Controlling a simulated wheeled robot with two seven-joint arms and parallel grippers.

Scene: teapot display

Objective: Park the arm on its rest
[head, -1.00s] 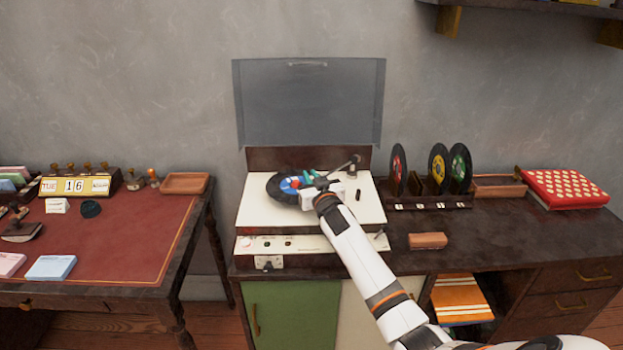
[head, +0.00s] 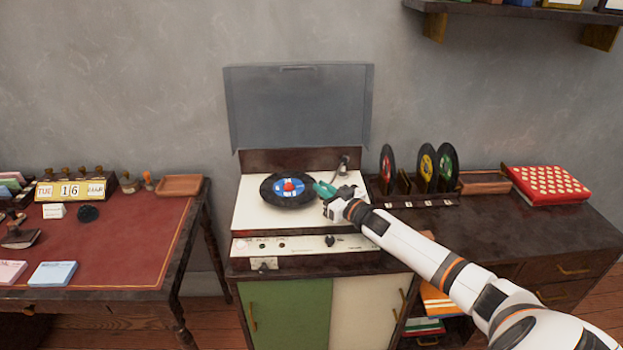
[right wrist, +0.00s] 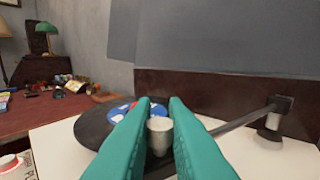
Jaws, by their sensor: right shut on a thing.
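The record player (head: 255,218) stands open on the cabinet, with a black record (head: 268,196) with a blue label on its platter. My right gripper (head: 323,189) is at the record's right edge, its teal fingers shut on the head end of the tonearm. In the right wrist view the fingers (right wrist: 158,128) flank a pale grey cylinder at that end. The tonearm (right wrist: 243,121) runs right from there to its pivot (right wrist: 279,108); the pivot also shows in the head view (head: 344,163). I cannot make out the arm rest; my gripper covers that part of the deck. My left gripper is not in view.
The raised grey lid (head: 300,108) stands behind the deck. A rack (head: 425,201) with several upright records is close on the right, beside my forearm. A red patterned box (head: 548,185) is farther right. A red-topped desk (head: 125,235) stands left across a gap.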

